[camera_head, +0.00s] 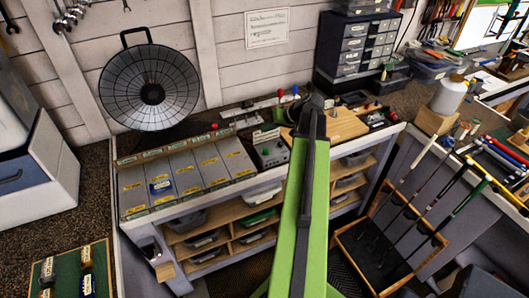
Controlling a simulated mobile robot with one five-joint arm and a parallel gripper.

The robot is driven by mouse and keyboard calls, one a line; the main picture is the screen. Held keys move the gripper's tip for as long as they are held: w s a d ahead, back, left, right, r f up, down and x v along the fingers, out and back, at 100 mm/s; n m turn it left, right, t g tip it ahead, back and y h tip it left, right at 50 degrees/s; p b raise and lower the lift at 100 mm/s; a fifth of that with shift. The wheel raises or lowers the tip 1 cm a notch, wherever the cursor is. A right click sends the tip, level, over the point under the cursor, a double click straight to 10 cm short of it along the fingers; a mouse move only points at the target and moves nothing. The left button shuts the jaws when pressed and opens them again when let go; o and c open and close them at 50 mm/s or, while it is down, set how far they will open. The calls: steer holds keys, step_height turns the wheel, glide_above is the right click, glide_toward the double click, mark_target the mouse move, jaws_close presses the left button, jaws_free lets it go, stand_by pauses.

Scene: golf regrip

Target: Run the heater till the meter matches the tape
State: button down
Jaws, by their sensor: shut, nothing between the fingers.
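A large round dark dish with a wire grid and a top handle (150,88), which looks like the heater, stands against the wall at the back left. I cannot tell whether it is on. I cannot make out which thing is the tape. My gripper (314,103) is at the dark far end of my green arm, over the bench by a wooden board. It is shut and empty, its fingertips hard to make out.
Grey compartments with yellow labels (187,173) fill the bench's left part; one holds a blue roll-like item. A dark drawer cabinet (354,48) stands behind my gripper. Golf clubs stand in a wooden rack (350,238) at right.

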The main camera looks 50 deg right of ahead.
mark_target(268, 151)
step_height(268, 151, down, 8)
steer(key=b, duration=0.7)
stand_by(1.5)
steer(key=shift+s+f+b, duration=0.15)
steer(key=shift+f+b, duration=0.25)
steer(key=shift+b, duration=0.1)
steer(key=shift+f+b, duration=0.55)
stand_by(0.5)
steer(key=shift+r, duration=0.2)
steer(key=shift+r+p, duration=0.8)
steer(key=shift+p, duration=0.15)
